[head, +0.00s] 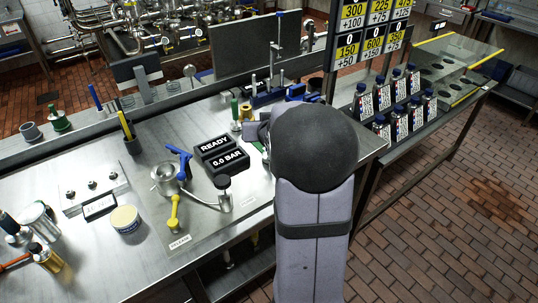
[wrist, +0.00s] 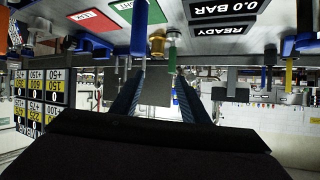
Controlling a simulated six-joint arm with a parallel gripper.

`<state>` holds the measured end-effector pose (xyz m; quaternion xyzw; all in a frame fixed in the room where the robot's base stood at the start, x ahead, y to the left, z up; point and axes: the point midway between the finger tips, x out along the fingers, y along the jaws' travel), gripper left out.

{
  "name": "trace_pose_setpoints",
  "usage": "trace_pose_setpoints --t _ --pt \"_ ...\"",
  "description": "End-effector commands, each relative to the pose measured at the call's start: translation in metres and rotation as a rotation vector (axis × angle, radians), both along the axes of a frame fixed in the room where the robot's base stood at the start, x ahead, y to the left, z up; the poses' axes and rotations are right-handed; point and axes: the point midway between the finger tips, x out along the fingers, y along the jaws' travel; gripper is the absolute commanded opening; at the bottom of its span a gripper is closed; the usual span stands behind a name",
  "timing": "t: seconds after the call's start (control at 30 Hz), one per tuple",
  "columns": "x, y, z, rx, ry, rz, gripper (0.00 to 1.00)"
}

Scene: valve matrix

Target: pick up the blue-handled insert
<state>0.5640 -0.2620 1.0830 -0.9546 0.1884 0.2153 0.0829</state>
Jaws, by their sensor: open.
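The blue-handled insert (wrist: 139,30) shows in the wrist view, which is upside down. It stands in a row with a gold insert (wrist: 157,44) and a green one (wrist: 173,40). My gripper (wrist: 160,78) is open, its two dark blue fingers apart with nothing held between them. The row of inserts lies beyond the fingertips, the blue one toward the left finger. In the head view the green (head: 235,108) and gold (head: 246,114) inserts show just left of my arm. I cannot make out the blue-handled one there; my arm covers part of that area.
The READY and 0.0 BAR display (head: 222,154) sits left of my gripper, beside a metal fitting with blue and yellow levers (head: 173,205). Red (wrist: 92,20) and green (wrist: 135,12) labelled plates lie near the inserts. Bottles (head: 385,127) fill the rack at right.

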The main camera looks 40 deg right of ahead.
Motion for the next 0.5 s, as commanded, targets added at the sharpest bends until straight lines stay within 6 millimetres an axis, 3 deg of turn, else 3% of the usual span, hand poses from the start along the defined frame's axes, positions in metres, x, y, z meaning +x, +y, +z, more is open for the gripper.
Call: trace_pose_setpoints --t 0.03,0.2,0.27,0.4,0.5 --pt "-0.002 -0.018 -0.008 -0.017 -0.037 0.008 0.41" --pt "-0.006 -0.042 -0.011 -0.053 -0.146 0.077 0.41" --pt "-0.008 -0.046 -0.012 -0.057 -0.172 0.097 0.41" --pt "-0.022 -0.035 -0.044 -0.081 -0.079 0.132 0.41" --pt "-0.027 -0.032 -0.055 -0.092 -0.047 0.143 0.41"
